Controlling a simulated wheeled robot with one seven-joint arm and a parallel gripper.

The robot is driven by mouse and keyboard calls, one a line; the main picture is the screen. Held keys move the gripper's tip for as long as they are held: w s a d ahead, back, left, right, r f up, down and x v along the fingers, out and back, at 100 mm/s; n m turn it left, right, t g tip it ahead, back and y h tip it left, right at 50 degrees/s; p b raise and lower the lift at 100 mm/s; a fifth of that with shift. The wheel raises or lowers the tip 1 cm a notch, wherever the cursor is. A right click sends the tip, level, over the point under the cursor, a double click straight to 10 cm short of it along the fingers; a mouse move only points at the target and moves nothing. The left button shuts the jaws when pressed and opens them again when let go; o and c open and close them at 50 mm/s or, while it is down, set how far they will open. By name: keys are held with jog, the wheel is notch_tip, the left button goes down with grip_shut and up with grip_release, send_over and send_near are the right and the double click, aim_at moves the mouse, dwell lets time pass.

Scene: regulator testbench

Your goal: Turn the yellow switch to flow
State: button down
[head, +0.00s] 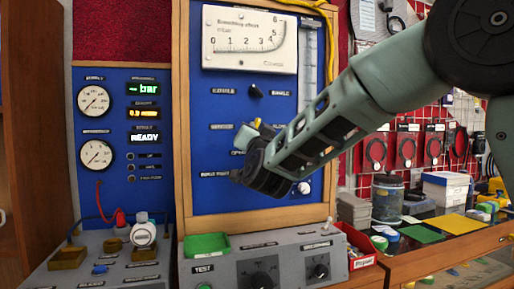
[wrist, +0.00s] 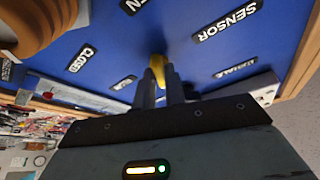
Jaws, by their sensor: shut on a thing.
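The yellow switch (wrist: 159,66) shows in the wrist view on the blue panel (wrist: 190,60), between the fingertips. My gripper (wrist: 161,78) is shut on it, with one finger on each side. Most of the switch is hidden by the fingers, so its exact angle cannot be told. In the head view my gripper (head: 250,160) is against the lower middle of the blue panel and covers the switch's area.
A pressure gauge (head: 249,40) and a black selector knob (head: 255,91) are above my gripper on the panel. A white knob (head: 304,188) is to its lower right.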

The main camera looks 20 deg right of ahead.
jog(key=shift+a+m+g+h+b, duration=0.1)
jog(key=shift+m+g+h+b, duration=0.35)
jog(key=shift+m, duration=0.85)
jog(key=shift+a+m+g+h+b, duration=0.15)
jog(key=shift+m+h+b, duration=0.45)
jog(key=shift+m, duration=0.7)
jog(key=shift+d, duration=0.1)
jog(key=c, duration=1.5)
grip_release()
jog(key=shift+r, duration=0.1)
jog(key=shift+o, duration=0.2)
jog(key=b+v, duration=0.3)
jog(key=v, duration=1.4)
jog(key=shift+s, duration=0.2)
